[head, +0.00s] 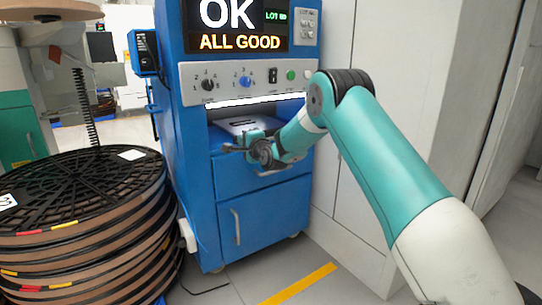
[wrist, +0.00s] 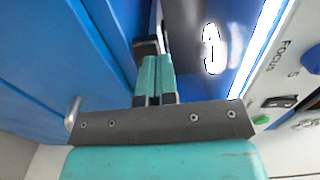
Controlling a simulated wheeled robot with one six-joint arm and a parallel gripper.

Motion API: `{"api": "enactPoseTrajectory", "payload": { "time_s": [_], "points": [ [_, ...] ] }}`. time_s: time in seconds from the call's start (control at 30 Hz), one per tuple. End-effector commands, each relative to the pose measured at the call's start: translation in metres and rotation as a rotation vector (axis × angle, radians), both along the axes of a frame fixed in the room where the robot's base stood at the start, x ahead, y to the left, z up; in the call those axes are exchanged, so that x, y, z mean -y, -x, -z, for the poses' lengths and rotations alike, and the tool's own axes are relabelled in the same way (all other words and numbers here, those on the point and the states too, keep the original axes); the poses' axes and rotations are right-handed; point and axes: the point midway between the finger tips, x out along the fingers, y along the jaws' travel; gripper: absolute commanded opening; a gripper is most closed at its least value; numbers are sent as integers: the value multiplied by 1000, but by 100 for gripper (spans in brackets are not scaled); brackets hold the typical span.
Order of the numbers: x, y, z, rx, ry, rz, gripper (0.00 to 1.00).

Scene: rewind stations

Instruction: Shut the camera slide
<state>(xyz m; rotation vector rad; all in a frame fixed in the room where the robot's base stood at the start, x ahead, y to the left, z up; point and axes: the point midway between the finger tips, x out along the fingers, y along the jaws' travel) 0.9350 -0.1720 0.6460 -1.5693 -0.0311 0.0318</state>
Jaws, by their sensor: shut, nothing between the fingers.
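The blue inspection station (head: 262,195) stands in front of me with a lit recess under its control panel. A grey plate (head: 240,123) with a dark slot, which looks like the camera slide, lies in that recess. My gripper (head: 232,148) is at the recess's front edge, pointing left, and partly covers the plate's near side. In the wrist view, the teal fingers of my gripper (wrist: 157,80) are together and empty. A dark block (wrist: 148,46) is just beyond the fingertips; I cannot tell if they touch it. How far the slide is out is unclear.
The control panel (head: 245,80) with knobs sits above the recess, below a screen reading OK, ALL GOOD. Below are a drawer and a door with handles (head: 236,226). Stacked reels (head: 85,215) stand at left. A pale cabinet (head: 350,180) is close on the right.

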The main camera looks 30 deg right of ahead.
Motion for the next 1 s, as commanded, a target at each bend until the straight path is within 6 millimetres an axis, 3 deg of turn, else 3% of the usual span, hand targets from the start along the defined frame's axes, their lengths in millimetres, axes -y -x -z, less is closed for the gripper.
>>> {"api": "enactPoseTrajectory", "payload": {
  "time_s": [0.5,0.87,0.97,1.0],
  "points": [
    [0,102,2,-8,-1,-4,0],
    [-3,117,-1,-9,7,-13,0],
    [-24,120,-12,-37,55,-74,0],
    [-40,125,-18,-61,94,-122,0]
  ]
}}
